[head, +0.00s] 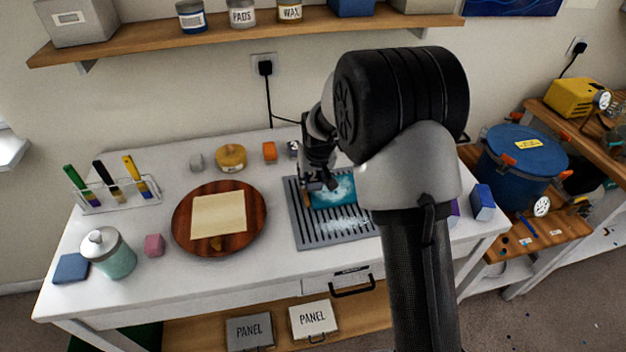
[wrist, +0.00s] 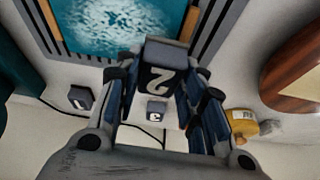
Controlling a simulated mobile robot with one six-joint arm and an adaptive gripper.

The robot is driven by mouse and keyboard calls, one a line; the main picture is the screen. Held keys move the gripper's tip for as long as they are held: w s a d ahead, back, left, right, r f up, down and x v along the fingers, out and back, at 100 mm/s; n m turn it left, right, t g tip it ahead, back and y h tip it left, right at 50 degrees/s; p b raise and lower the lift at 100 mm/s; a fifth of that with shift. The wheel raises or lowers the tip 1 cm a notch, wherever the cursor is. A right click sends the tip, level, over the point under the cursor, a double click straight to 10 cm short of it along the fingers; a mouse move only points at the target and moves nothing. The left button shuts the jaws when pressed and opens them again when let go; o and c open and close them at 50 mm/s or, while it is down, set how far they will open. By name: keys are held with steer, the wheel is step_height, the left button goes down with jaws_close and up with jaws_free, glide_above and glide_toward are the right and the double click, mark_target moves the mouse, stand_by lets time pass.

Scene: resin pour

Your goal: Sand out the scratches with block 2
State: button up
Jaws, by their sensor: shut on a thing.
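My gripper (head: 318,182) is over the left part of the blue panel (head: 345,190), which lies on a slatted grey rack (head: 300,228). In the wrist view my gripper (wrist: 160,85) is shut on a dark grey block marked 2, block 2 (wrist: 164,54). The panel (wrist: 110,25) shows there as a blue surface with white cloudy marks. Whether block 2 touches the panel cannot be told. Pale dust lies on the rack's front slats. My arm hides the panel's right side in the head view.
Grey blocks marked 1 (wrist: 80,100) and 3 (wrist: 157,110) stand behind the rack. A round wooden board (head: 185,235) with a tan sheet (head: 218,215) lies left of the rack. A yellow tin (head: 231,158) and an orange block (head: 269,152) stand at the back.

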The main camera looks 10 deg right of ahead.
steer(key=shift+s+d+r, duration=0.1)
steer(key=shift+d+r, duration=0.05)
steer(key=shift+r, duration=0.35)
steer(key=shift+r+p, duration=1.7)
steer(key=shift+r, duration=0.5)
